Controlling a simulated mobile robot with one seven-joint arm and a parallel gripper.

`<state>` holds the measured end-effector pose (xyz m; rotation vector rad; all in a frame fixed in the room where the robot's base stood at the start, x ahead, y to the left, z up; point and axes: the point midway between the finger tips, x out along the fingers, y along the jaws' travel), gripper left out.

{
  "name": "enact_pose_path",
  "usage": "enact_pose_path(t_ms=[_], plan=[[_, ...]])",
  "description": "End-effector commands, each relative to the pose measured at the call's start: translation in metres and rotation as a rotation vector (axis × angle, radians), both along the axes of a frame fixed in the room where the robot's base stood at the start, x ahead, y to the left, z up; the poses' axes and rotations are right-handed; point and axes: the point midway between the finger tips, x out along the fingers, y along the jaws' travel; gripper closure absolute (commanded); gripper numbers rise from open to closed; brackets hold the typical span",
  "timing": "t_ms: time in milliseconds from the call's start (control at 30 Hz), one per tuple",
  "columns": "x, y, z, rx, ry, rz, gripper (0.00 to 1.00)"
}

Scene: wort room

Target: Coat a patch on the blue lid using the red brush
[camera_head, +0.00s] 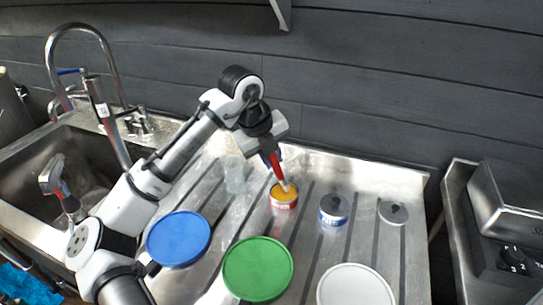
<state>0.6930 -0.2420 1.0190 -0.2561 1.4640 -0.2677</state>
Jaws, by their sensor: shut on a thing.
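My gripper (267,147) is shut on the red brush (275,163), which points down and slightly to the right. The pale tip of the brush is at an open tin (284,203) with yellow-orange contents; I cannot tell whether it touches them. The blue lid (179,239) lies flat on the steel drainboard, left of and nearer than the tin. My arm passes behind and to the left of the blue lid.
A green lid (257,269) and a white lid (355,288) lie at the front. A blue-labelled tin (333,210) and a small grey lid with a dark knob (393,212) stand to the right. A sink (60,160) with a tall tap (105,120) is at left.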

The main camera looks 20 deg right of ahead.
Motion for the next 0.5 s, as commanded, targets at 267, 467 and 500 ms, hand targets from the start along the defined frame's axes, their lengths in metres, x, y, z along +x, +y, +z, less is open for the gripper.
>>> enact_pose_path(t_ms=[267, 467, 500], plan=[[-0.0001, 0.0, -0.0025, 0.0, 0.0, 0.0, 1.0], [-0.0001, -0.0001, -0.005, 0.0, 0.0, 0.0, 1.0], [-0.0001, -0.0001, -0.0054, 0.0, 0.0, 0.0, 1.0]])
